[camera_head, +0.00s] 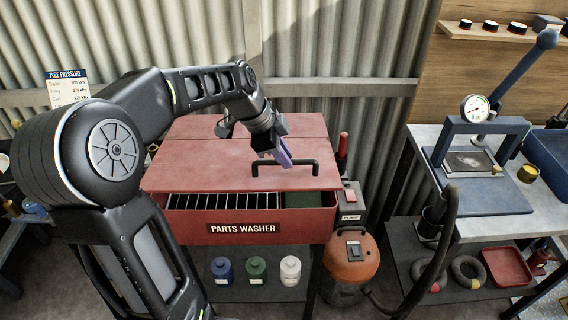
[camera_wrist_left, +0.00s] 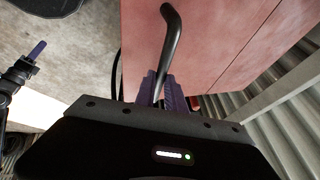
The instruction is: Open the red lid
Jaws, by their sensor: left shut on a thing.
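The red lid (camera_head: 215,163) is on the red parts washer (camera_head: 185,230), with its front edge clear of the tub's front wall. A gap below shows a rack and a green area inside. The lid also fills the upper part of the left wrist view (camera_wrist_left: 215,45). Its black bar handle (camera_head: 310,162) is near the front right. My left gripper (camera_head: 286,158) is shut on the left part of this handle; its purple fingers hide the gripped part. The handle (camera_wrist_left: 171,40) runs between the fingers in the left wrist view. A purple fingertip of my right gripper (camera_wrist_left: 37,49) shows at left there.
A red-orange drum (camera_head: 350,268) and a pump switch box (camera_head: 351,197) stand right of the washer. A workbench with a blue press (camera_head: 482,128) is further right. Several bottles (camera_head: 256,269) stand underneath. A corrugated wall (camera_head: 340,55) is behind.

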